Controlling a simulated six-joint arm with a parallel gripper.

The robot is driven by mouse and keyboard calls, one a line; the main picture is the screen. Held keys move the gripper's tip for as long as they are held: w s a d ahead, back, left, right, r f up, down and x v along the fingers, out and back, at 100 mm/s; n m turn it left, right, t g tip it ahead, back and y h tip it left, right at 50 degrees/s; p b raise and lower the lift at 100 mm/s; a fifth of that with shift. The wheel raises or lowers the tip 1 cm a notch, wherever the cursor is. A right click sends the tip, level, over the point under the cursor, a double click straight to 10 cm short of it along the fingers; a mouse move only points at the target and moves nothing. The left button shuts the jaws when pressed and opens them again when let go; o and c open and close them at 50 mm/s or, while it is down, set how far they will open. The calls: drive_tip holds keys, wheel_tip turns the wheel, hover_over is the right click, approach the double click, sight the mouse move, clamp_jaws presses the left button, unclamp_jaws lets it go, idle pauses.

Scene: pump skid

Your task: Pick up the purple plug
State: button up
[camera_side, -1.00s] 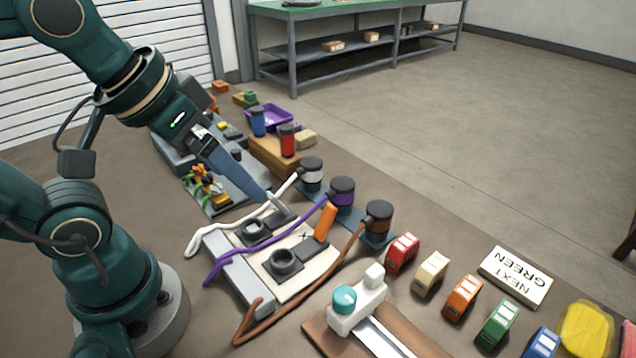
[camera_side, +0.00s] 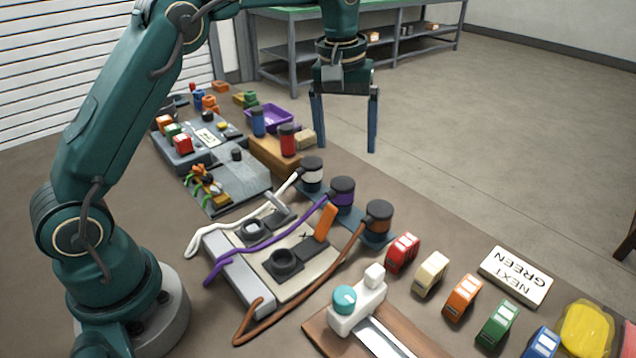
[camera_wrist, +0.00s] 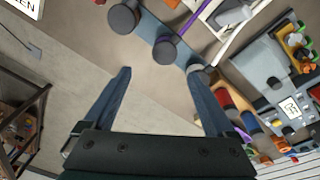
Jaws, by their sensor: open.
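The purple plug (camera_side: 342,194) is a dark-capped cylinder with a purple band and a purple cable, standing upright in a blue rack (camera_side: 374,241) between a white plug (camera_side: 311,174) and an orange-brown plug (camera_side: 378,221). In the wrist view the purple plug (camera_wrist: 165,51) shows from above at the upper middle, beyond my fingertips. My gripper (camera_side: 343,150) is open and empty, pointing down, raised above and behind the plugs in the side view. Its two blue fingers (camera_wrist: 163,72) are wide apart in the wrist view. Nothing is between them.
A cream panel (camera_side: 318,272) with dark sockets lies in front of the rack, with cables draped over it. Toy-like coloured blocks (camera_side: 463,298) and a "NEXT GREEN" sign (camera_side: 515,276) are at right. Red and blue cylinders stand by a wooden block (camera_side: 275,160) behind.

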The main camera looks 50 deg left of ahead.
sight(343, 182)
drive_tip(key=shift+g, duration=0.6)
drive_tip(key=f, duration=0.5)
drive_tip(key=shift+w+a+f, duration=0.2)
drive_tip(key=shift+w+f, duration=0.1)
drive_tip(key=shift+f, duration=2.85)
drive_tip(key=shift+c, duration=0.3)
clamp_jaws()
